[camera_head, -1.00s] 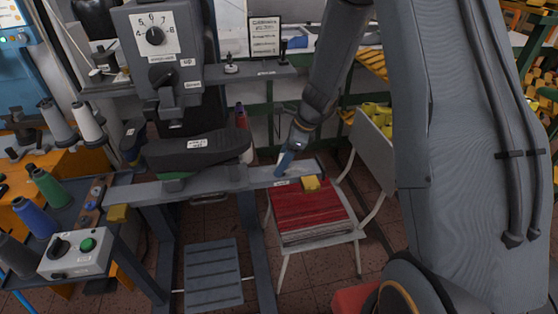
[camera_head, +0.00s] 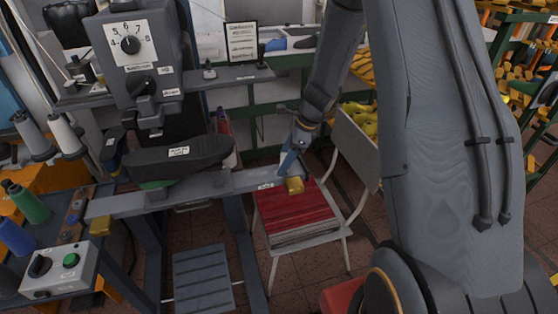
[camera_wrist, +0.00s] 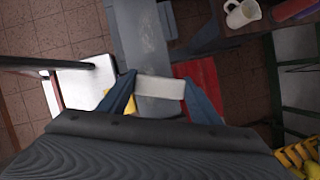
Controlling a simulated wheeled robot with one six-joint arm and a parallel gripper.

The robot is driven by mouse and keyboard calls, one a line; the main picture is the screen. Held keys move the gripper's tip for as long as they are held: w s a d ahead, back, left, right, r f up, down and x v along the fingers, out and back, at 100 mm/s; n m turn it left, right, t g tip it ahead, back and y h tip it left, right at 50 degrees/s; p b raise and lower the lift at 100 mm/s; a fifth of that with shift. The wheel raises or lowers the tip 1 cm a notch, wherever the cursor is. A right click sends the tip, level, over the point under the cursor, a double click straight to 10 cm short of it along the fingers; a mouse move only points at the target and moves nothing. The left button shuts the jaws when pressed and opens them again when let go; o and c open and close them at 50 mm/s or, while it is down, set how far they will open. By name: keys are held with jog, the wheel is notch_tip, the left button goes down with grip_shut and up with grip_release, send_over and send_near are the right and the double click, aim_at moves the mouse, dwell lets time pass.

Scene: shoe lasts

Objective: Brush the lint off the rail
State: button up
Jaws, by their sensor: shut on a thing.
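The rail (camera_head: 200,190) is a long grey beam across the machine frame, with a small white label near its right end. It shows in the wrist view (camera_wrist: 138,35) as a grey strip running away beneath my gripper, with faint pale specks on it. My gripper (camera_head: 287,164) is at the rail's right end. In the wrist view its blue fingers (camera_wrist: 160,90) are shut on a pale, block-shaped thing, likely the brush (camera_wrist: 160,87). Its bristles are hidden, and I cannot tell whether it touches the rail.
A black shoe-shaped form (camera_head: 180,156) sits over the rail on the left. A white mug (camera_wrist: 243,13) shows in the wrist view.

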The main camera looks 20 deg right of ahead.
aim_at(240, 176)
jog(key=shift+d, duration=1.75)
jog(key=shift+f, duration=0.15)
jog(key=shift+s+a, duration=0.1)
jog(key=shift+a+p, duration=0.35)
jog(key=shift+a, duration=0.5)
jog(key=shift+a+r+p, duration=0.15)
jog(key=shift+a, duration=1.1)
jog(key=shift+a+r+p, duration=0.1)
jog(key=shift+a+p, duration=0.05)
jog(key=shift+a, duration=1.05)
jog(key=shift+a+f, duration=0.15)
jog(key=shift+a, duration=3.25)
jog(key=shift+a+f, duration=0.1)
jog(key=shift+a, duration=1.5)
